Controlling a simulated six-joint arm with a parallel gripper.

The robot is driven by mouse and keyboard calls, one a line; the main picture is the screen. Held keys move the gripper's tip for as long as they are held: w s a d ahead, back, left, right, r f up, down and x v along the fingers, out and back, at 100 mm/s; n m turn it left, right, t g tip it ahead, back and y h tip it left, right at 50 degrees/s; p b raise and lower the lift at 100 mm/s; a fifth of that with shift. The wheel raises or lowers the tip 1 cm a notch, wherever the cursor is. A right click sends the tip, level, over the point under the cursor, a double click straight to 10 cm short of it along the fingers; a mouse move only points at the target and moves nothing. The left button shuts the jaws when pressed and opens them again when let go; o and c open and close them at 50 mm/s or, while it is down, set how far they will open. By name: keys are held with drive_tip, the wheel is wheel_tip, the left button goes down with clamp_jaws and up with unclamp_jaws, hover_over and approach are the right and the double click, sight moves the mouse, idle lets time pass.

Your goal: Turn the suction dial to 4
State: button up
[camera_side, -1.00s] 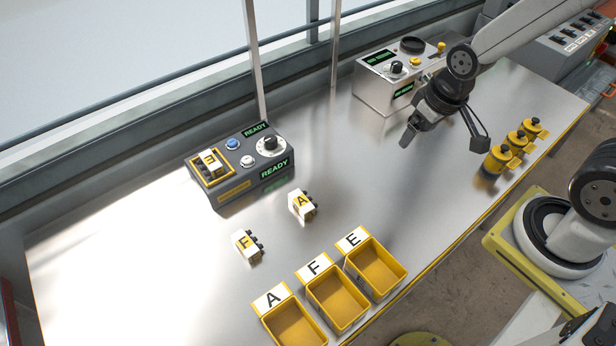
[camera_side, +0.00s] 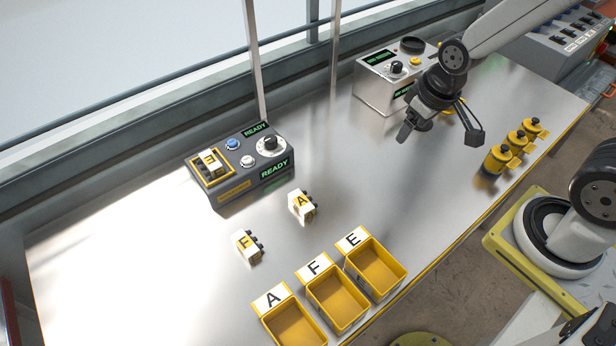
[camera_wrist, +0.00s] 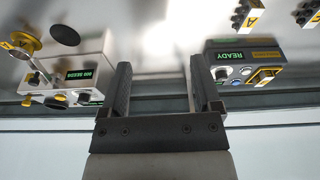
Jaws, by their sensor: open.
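Two machines with dials stand on the bench; I cannot read which dial is for suction. The white box (camera_side: 380,92) at the back has a black knob (camera_side: 397,67) and green displays. The dark grey box (camera_side: 230,186) at the left has a black knob on a white round dial (camera_side: 270,145) and displays reading READY. My gripper (camera_side: 440,134) is open and empty, in the air in front of the white box. In the wrist view, my gripper (camera_wrist: 160,68) has the white box (camera_wrist: 88,50) at left and the dark box (camera_wrist: 245,49) at right, touching neither.
A block marked E (camera_side: 210,161) sits in the dark box's yellow frame. Blocks A (camera_side: 302,203) and F (camera_side: 246,243) lie on the bench (camera_side: 130,230). Three yellow bins (camera_side: 338,299) stand at the front, several yellow cylinders (camera_side: 498,158) at right. Upright posts (camera_side: 256,70) stand behind.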

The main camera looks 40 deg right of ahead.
drive_tip(key=w+a+n+g, duration=0.1)
drive_tip(key=w+a+n, duration=0.25)
drive_tip(key=w, duration=0.35)
drive_tip(key=w+a+n, duration=0.3)
drive_tip(key=w+n, duration=0.2)
drive_tip(key=w, duration=0.3)
drive_tip(key=n+g, duration=0.2)
drive_tip(key=n, duration=0.6)
hover_over(270, 138)
drive_tip(key=f, duration=0.4)
drive_tip(key=shift+s+d+f, duration=0.2)
drive_tip(key=shift+s+d, duration=0.15)
drive_tip(key=shift+w+a+f+n, duration=0.2)
drive_tip(key=shift+w+a+n, duration=0.05)
drive_tip(key=shift+a+n, duration=0.2)
drive_tip(key=shift+d+f, duration=0.1)
drive_tip(key=shift+f, duration=0.05)
drive_tip(key=shift+f, duration=3.75)
